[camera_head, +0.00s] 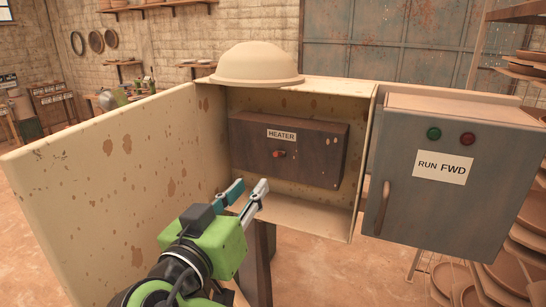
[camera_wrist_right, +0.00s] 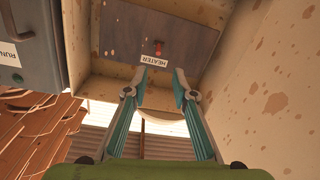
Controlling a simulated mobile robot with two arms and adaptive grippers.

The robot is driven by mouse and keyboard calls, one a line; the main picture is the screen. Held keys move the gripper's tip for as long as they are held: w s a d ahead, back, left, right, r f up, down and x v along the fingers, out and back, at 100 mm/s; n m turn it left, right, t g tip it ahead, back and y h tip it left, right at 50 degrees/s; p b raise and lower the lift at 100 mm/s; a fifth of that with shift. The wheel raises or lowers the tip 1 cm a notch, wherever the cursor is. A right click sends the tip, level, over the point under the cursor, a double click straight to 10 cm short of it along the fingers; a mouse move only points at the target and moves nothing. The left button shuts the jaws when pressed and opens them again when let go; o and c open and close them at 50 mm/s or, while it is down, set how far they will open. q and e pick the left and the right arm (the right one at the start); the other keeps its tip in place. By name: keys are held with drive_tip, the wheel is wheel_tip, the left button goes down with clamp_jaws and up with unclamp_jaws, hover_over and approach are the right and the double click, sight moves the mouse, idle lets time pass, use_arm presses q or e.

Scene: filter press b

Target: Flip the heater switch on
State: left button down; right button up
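The heater box (camera_head: 300,152) is a dark panel labelled HEATER, mounted inside an open cream cabinet (camera_head: 368,130). A small red-orange switch (camera_head: 279,154) sits below the label; its on or off position is too small to tell. My right gripper (camera_head: 248,190) is in front of the cabinet opening, below and left of the switch, apart from it. In the right wrist view the gripper (camera_wrist_right: 155,85) is open and empty, with the heater box (camera_wrist_right: 125,35) and red switch (camera_wrist_right: 157,47) beyond the fingertips. My left gripper is not in view.
The cabinet's spotted door (camera_head: 110,190) stands wide open on the left, close to my right arm. A cream dome (camera_head: 257,65) sits on top. A grey RUN FWD box (camera_head: 450,170) with a handle is at right. Shelves of clay dishes (camera_head: 500,270) stand at far right.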

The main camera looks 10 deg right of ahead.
sight(275, 156)
drive_tip(key=p+x, duration=0.1)
drive_tip(key=x, duration=0.3)
drive_tip(key=p+x, duration=0.2)
drive_tip(key=x, duration=0.1)
drive_tip(key=r+p+x, duration=0.1)
drive_tip(key=x, duration=0.3)
drive_tip(key=shift+w+d+r+p, duration=0.15)
drive_tip(key=shift+w+d+p, duration=0.1)
drive_tip(key=shift+p, duration=0.1)
drive_tip(key=shift+f+x, duration=0.25)
drive_tip(key=shift+x, duration=0.8)
drive_tip(key=shift+s, duration=0.1)
clamp_jaws()
